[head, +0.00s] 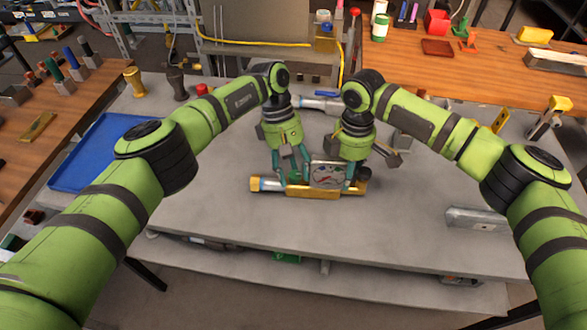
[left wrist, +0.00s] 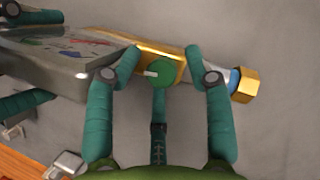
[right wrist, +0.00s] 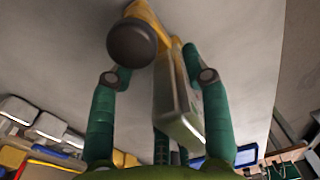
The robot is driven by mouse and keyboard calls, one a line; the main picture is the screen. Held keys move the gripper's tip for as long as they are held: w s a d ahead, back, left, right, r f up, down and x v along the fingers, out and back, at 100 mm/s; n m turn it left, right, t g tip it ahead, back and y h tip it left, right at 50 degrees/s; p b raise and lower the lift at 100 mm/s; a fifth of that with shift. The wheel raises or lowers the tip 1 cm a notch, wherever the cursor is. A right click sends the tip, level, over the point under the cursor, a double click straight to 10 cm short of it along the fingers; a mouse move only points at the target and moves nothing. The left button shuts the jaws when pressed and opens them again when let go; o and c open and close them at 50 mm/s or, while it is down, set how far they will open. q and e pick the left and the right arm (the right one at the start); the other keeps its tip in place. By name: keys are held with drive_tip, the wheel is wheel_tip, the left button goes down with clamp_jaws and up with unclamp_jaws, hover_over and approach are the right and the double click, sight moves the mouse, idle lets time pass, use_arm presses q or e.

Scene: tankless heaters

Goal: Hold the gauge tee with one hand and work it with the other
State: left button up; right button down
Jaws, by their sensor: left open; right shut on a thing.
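The gauge tee (head: 298,190) lies across the middle of the grey bench, with a brass body, a square gauge face (head: 327,175) and a brass nut at its left end. My left gripper (head: 290,168) is open above its left half. My right gripper (head: 352,178) is shut on the tee's right part; in the right wrist view, the gauge housing (right wrist: 178,105) and a dark round cap (right wrist: 131,42) show by the fingers (right wrist: 158,70).
A blue tray (head: 93,150) lies on the bench's left side. A grey metal bracket (head: 476,219) lies at the right. A blue-handled valve (head: 322,101) is behind my grippers. The bench in front of the tee is clear.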

use_arm(q)
drive_tip(key=shift+w+r, duration=0.1)
use_arm(e)
drive_tip(key=shift+s+f, duration=0.15)
drive_tip(key=shift+f, duration=0.1)
use_arm(q)
drive_tip(key=v, duration=0.7)
drive_tip(key=shift+r, duration=0.45)
drive_tip(key=shift+a, duration=0.1)
use_arm(e)
drive_tip(key=c, duration=0.5)
unclamp_jaws()
use_arm(q)
drive_tip(key=shift+w+f, duration=0.15)
use_arm(e)
drive_tip(key=shift+w, duration=0.25)
drive_tip(key=shift+r, duration=0.2)
